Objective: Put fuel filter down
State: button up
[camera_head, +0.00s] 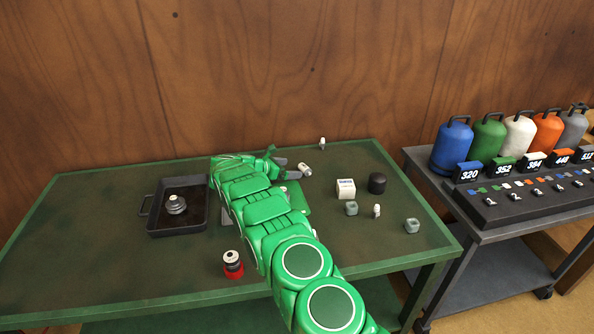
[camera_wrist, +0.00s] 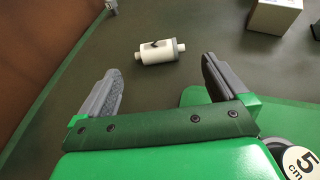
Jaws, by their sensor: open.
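The fuel filter (camera_wrist: 160,51) is a small white cylinder with grey ends. It lies on its side on the dark green table top. In the head view the filter (camera_head: 305,170) is just right of the end of my arm, toward the back of the table. My gripper (camera_wrist: 163,80) is open and empty, with its two grey fingers spread apart. The filter lies beyond the fingertips in the wrist view, apart from both. In the head view my gripper (camera_head: 288,167) is partly hidden by my own green arm.
A black tray (camera_head: 150,228) holding a grey part stands left. A red-based part (camera_head: 232,264) stands in front. A white box (camera_head: 345,188), a black cap (camera_head: 377,183) and small grey blocks stand right. A cart (camera_head: 492,215) with coloured bottles stands beyond the table's right edge.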

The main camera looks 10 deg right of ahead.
jog(key=shift+v, duration=2.1)
jog(key=w+a+r+n+t+y, duration=0.1)
jog(key=w+r+n+t, duration=0.2)
jog(key=r, duration=0.4)
jog(key=w+a+r+n+t+y, duration=0.1)
jog(key=w+r+n+t+y, duration=0.1)
jog(key=r+n, duration=0.45)
jog(key=w+a+r+n+t+y, duration=0.1)
jog(key=w+r+n+t, duration=0.15)
jog(key=r, duration=0.65)
jog(key=s+a+r+n+t+y, duration=0.2)
jog(key=s+a+r+n+y, duration=0.4)
jog(key=s+r+n+y, duration=0.5)
jog(key=s+a+f+n+g+y, duration=0.2)
jog(key=s+n+g, duration=0.5)
jog(key=s+n, duration=1.4)
jog(key=s+d+f+n+g+h, duration=0.1)
jog(key=s+d+f+g, duration=0.2)
jog(key=s, duration=1.2)
jog(key=s+d+f+n+g+h, duration=0.2)
jog(key=s+d, duration=0.3)
jog(key=s, duration=1.1)
jog(key=s+d+f+n+g+h, duration=0.1)
jog(key=s+d+f+g, duration=0.3)
jog(key=s, duration=1.1)
jog(key=shift+s+d+f+n+h, duration=0.2)
jog(key=shift+s+d+n+h, duration=0.1)
jog(key=shift+d+n, duration=0.3)
